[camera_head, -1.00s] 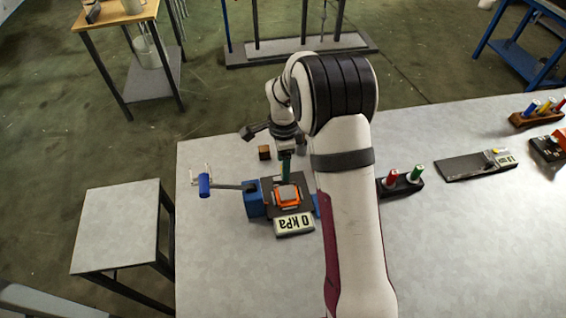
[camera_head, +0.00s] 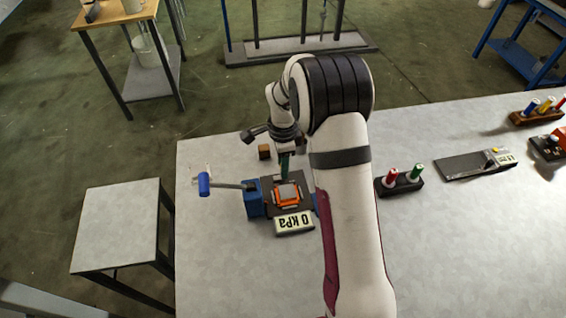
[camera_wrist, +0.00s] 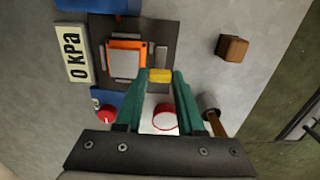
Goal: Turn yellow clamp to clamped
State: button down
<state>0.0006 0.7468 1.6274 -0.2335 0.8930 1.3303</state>
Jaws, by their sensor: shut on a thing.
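The yellow clamp (camera_wrist: 160,75) shows in the wrist view as a small yellow block at the edge of the orange-framed plate (camera_wrist: 126,62). My gripper (camera_wrist: 160,78) has its green fingers closed on the sides of the yellow clamp. In the head view the orange-framed plate (camera_head: 287,195) sits on a dark base, and my gripper (camera_head: 286,172) reaches down at its far edge. The yellow clamp cannot be made out in the head view. Grey clamp bars lie along other sides of the plate. The display (camera_head: 294,223) reads 0 kPa.
A blue-handled lever (camera_head: 204,184) sticks out left of the device. A brown cube (camera_wrist: 231,48) lies nearby. A red knob (camera_wrist: 107,115) and a red-and-white round thing (camera_wrist: 164,117) show near my fingers. A rack (camera_head: 401,183) with red and green-topped pieces stands right.

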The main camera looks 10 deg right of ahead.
jog(key=shift+n, duration=0.3)
jog(key=n, duration=0.3)
jog(key=shift+n, duration=0.3)
jog(key=n, duration=0.4)
jog(key=shift+n, duration=0.3)
jog(key=n, duration=0.4)
jog(key=shift+n, duration=2.5)
jog(key=c, duration=0.5)
grip_release()
